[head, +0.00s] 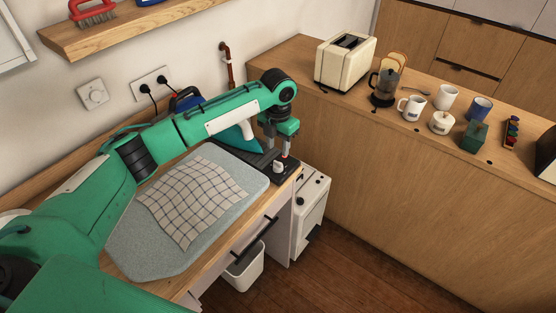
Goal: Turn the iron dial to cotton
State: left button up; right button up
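My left gripper (278,155) hangs fingers-down at the far right end of the ironing surface. Its fingers are apart, just above and around a small white knob (278,168), which appears to be the dial. The knob sits on a black base (286,177). I cannot tell whether the fingers touch it, and its markings are too small to read. A teal and white iron (245,138) stands beside the gripper, partly hidden by my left arm. My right gripper is not in view.
A checked cloth (192,198) lies on the grey ironing pad (143,250). A wall shelf (130,27) hangs above. A counter on the right holds a toaster (345,62), a coffee press (384,88) and several mugs. A white bin (243,272) stands on the floor.

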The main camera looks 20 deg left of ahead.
aim_at(278, 163)
pick_arm(q)
notch_tip(278, 163, up, 6)
jog(key=b, duration=0.1)
jog(key=shift+r, duration=0.2)
dwell(0.3)
